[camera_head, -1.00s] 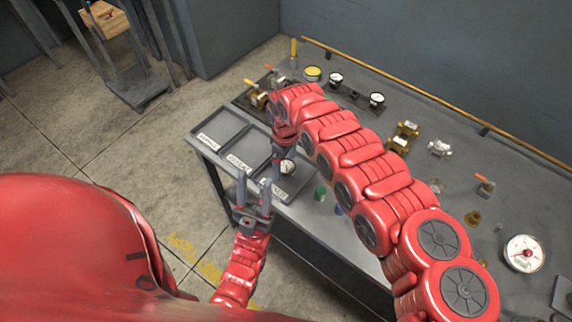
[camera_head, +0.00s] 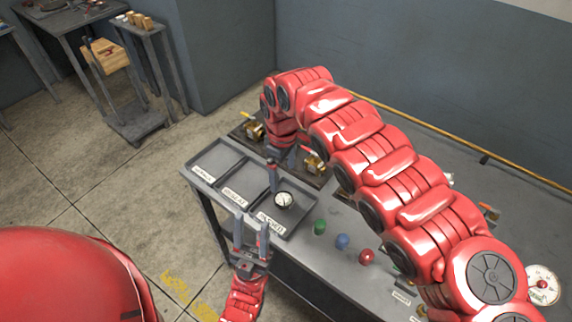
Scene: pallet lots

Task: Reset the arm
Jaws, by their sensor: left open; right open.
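My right arm arches in from the right over the workbench (camera_head: 338,268). Its gripper (camera_head: 281,168) points down over the labelled three-part tray (camera_head: 232,172), open, just behind a small round gauge (camera_head: 284,199). The gauge lies in the tray's right compartment, and the jaws look empty, though the arm partly hides them. My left gripper (camera_head: 251,238) is the lower one, by the bench's front edge near the tray. Its two fingers point up, apart, with nothing between them.
Green (camera_head: 319,226), blue (camera_head: 342,241) and red (camera_head: 366,257) round pieces sit right of the tray. Brass valves (camera_head: 253,130) stand behind it. A large white gauge (camera_head: 542,285) is at far right. A cart with a wooden box (camera_head: 112,56) stands on the floor at upper left.

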